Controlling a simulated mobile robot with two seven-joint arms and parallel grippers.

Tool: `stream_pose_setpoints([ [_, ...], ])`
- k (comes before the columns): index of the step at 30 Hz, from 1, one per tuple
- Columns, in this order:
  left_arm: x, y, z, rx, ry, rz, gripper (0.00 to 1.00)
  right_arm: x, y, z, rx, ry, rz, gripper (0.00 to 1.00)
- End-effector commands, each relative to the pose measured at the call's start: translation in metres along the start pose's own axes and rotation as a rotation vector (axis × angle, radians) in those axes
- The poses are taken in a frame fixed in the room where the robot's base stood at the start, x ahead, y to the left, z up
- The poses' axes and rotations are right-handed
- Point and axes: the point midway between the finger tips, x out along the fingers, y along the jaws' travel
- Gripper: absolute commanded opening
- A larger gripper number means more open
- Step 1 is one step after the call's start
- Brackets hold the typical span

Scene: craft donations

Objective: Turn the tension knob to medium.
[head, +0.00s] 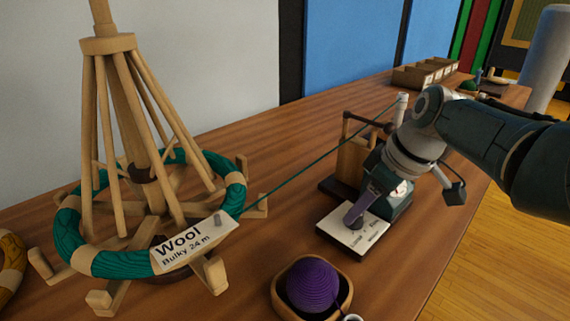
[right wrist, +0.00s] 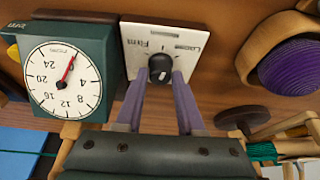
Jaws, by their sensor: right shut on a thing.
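The tension knob (right wrist: 160,68) is a small dark round knob with a light mark on a white plate (right wrist: 138,42). The plate reads "Loose" and "Firm", upside down in the right wrist view; I cannot tell exactly which setting the mark points at. In the head view the plate (head: 340,238) lies in front of the winder, partly behind my gripper. My right gripper (head: 353,221) reaches down to it. In the right wrist view its two purple fingers (right wrist: 163,76) are shut on the knob, one on each side. My left gripper is not in view.
A dark green counter with a white dial (right wrist: 64,80) and red hand stands beside the plate. A wooden swift (head: 135,130) holds teal wool; its strand (head: 310,161) runs to the winder. A purple ball (head: 313,284) sits in a wooden bowl in front. Compartment trays (head: 425,73) stand farther back.

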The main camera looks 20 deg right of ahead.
Motion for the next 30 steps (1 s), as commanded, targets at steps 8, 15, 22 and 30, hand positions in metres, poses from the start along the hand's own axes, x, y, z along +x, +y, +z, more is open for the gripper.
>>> stream_pose_setpoints([
  [8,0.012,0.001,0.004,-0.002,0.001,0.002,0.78,0.003,0.002,0.002,-0.15,-0.003,-0.058,0.0],
  [15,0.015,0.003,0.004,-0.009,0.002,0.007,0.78,0.002,0.002,0.002,-0.211,-0.003,-0.084,0.0],
  [22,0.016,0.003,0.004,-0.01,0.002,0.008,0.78,0.002,0.002,0.001,-0.225,-0.003,-0.09,0.0],
  [30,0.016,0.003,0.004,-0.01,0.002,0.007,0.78,0.002,0.002,0.001,-0.225,-0.003,-0.089,0.0],
])
